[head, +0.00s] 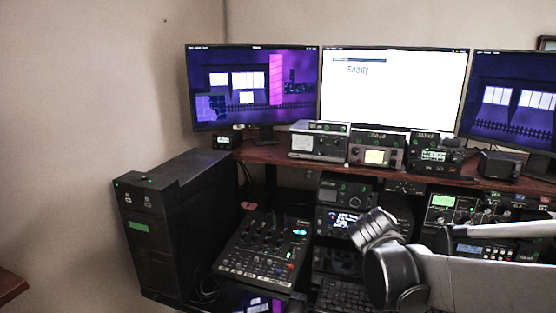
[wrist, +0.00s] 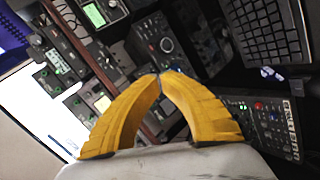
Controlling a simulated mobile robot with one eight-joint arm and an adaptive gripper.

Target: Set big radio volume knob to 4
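Several radios with knobs are in view; I cannot tell for certain which one is the big radio, and no volume label or number is readable. A black radio (wrist: 167,45) with a round dial lies just beyond my fingertips in the wrist view; it also shows in the head view (head: 345,191) under the shelf. A larger radio (head: 455,209) with a green screen stands at right, partly behind my arm. My gripper (wrist: 160,73) has yellow fingers with tips together and nothing visible between them. Contact with any knob is not visible. The fingers are not discernible in the head view.
Smaller radios (head: 320,143) stand on the wooden shelf (head: 270,154) below three monitors (head: 395,90). A mixer (head: 265,250) and a black computer tower (head: 170,225) are at left. A keyboard (head: 342,296) lies low in front. Open air lies left of the tower.

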